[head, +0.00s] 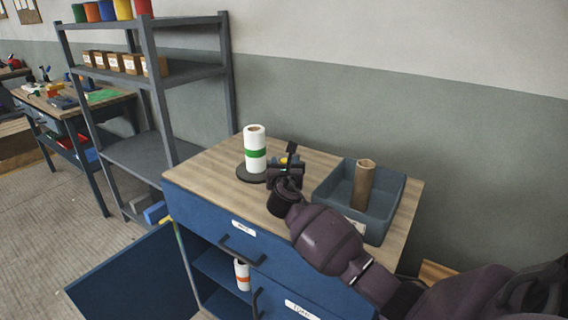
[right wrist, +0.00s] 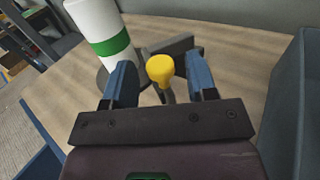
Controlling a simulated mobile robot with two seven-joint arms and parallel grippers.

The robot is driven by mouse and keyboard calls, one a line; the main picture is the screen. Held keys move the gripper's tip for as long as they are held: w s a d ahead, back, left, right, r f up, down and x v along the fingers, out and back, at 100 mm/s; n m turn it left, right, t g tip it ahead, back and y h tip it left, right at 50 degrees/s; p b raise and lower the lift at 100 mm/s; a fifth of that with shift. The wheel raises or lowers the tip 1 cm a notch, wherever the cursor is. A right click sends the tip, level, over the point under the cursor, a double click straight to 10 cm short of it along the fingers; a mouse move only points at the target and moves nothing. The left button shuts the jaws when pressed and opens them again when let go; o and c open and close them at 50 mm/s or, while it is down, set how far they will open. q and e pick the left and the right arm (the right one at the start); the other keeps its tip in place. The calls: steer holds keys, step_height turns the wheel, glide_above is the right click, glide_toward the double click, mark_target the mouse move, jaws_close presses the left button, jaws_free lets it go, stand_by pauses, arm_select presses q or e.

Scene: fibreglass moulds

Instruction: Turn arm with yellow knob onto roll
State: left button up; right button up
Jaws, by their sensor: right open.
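A white roll (head: 255,140) with a green band stands upright on a dark round base (head: 246,172) on the wooden cabinet top. It also shows at the upper left of the right wrist view (right wrist: 98,32). The yellow knob (right wrist: 160,69) is between the fingers of my right gripper (right wrist: 161,80), with gaps on both sides. A dark grey arm (right wrist: 177,50) shows behind the knob, beside the roll's base and apart from the roll. In the head view, my open right gripper (head: 286,163) is right of the roll and partly hides the knob and arm.
A blue-grey bin (head: 335,187) holding a brown cardboard tube (head: 363,184) stands right of my right gripper. The blue cabinet (head: 225,230) has an open door (head: 130,278) and a roll with an orange band (head: 242,274) inside. A grey shelf (head: 185,75) stands behind left.

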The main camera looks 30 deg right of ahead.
steer(key=shift+x, duration=0.95)
jaws_close()
